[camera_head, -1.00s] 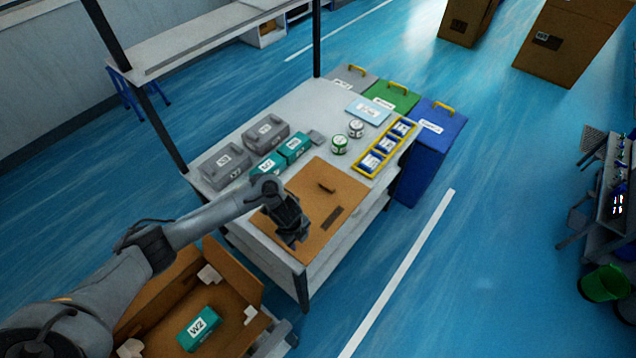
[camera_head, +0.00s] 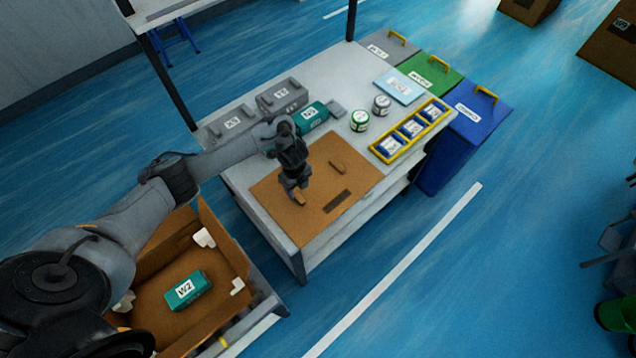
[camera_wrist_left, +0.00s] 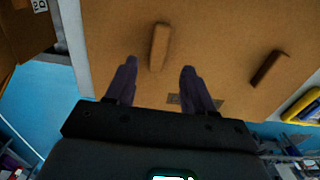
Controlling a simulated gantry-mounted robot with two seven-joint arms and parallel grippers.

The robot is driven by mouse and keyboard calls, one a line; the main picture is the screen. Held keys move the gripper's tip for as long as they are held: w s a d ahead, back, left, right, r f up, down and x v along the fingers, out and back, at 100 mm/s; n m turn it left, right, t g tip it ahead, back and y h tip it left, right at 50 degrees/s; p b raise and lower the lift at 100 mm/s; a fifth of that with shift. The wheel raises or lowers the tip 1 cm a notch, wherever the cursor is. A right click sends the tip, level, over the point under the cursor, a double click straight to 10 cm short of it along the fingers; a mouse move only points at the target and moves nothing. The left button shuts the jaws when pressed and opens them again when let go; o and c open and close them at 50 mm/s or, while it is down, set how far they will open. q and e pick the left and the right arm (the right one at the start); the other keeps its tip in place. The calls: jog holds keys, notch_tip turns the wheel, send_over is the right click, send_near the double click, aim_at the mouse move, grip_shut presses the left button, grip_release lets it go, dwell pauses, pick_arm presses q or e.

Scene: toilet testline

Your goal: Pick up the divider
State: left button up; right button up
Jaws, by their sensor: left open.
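The divider appears to be the flat brown board (camera_head: 318,221) lying on the near end of the table. Contact cannot be told. My right gripper is out of view.
An open cardboard box (camera_head: 228,246) with a teal W2 package (camera_head: 186,291) stands left of the table (camera_head: 245,222). Grey boxes (camera_head: 283,97), two cans (camera_head: 360,121) and a yellow tray (camera_head: 440,113) sit behind the board. A blue bin (camera_head: 441,155) stands at right.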

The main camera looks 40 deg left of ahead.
aim_at(297, 196)
pick_arm(q)
jog(key=shift+s+a+f+b, duration=0.1)
jog(key=shift+f+b, duration=0.05)
jog(key=shift+f, duration=1.2)
jog(key=shift+a+f+b, duration=0.1)
jog(key=shift+f+b, duration=0.05)
jog(key=shift+f, duration=1.15)
jog(key=shift+c, duration=0.4)
grip_shut()
